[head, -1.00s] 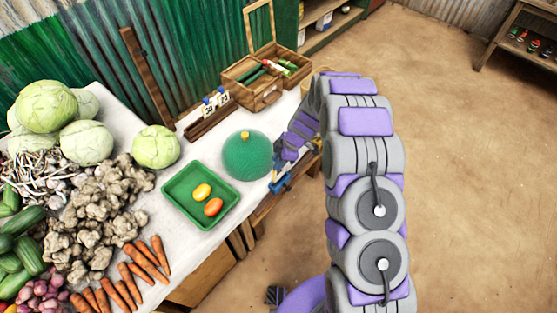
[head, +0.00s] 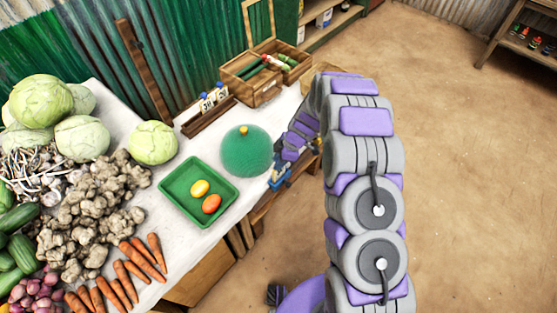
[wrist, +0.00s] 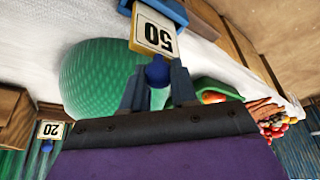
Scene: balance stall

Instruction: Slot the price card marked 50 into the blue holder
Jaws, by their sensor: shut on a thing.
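In the wrist view, the price card marked 50 (wrist: 154,34) is held by its blue knob (wrist: 157,72) between the two grey fingers of my gripper (wrist: 157,86). A blue piece, seemingly the holder (wrist: 172,9), shows just beyond the card at the top edge and is mostly cut off. I cannot tell if the card touches it or sits in its slot. In the head view, my gripper (head: 284,170) is small at the table's front edge, with blue parts around it; the card cannot be made out there.
A green domed object (head: 246,155) stands close beside my gripper. A green tray (head: 176,184) holds two fruits. Other price cards (head: 212,99) stand in a wooden rack (head: 208,117). An open wooden box (head: 268,88) is behind. Vegetables fill the table's left.

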